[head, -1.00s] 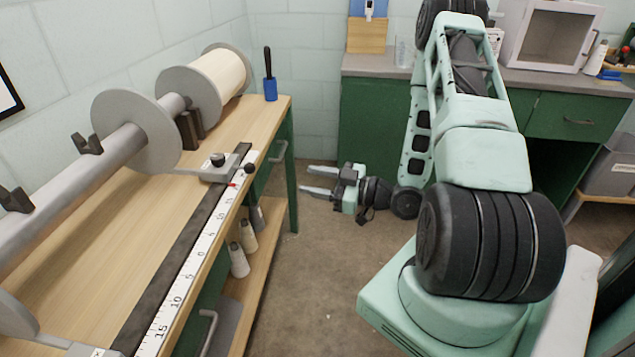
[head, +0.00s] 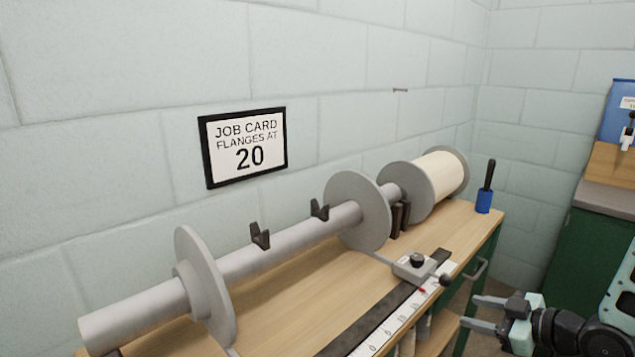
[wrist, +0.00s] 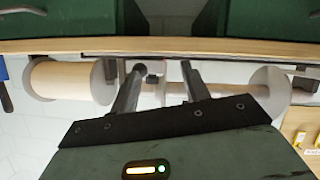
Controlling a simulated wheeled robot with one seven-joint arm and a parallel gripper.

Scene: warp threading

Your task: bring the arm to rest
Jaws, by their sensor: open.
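My gripper (head: 471,311) is at the lower right of the head view, with its two fingers apart and pointing left toward the bench's front side. Nothing is between the fingers. The wrist view shows the open fingers (wrist: 162,68) too, with the bench edge and the beam beyond them in an upside-down picture. Part of my arm (head: 615,310) shows at the right edge. The beam (head: 285,250) lies along the bench with two grey flanges (head: 358,210) (head: 203,285) on it. The cream thread roll (head: 440,177) is at its far end.
The wooden bench (head: 285,300) carries a ruler (head: 385,330), a sliding block (head: 413,267) and a blue holder (head: 484,200). A job card (head: 246,146) reading "FLANGES AT 20" hangs on the wall.

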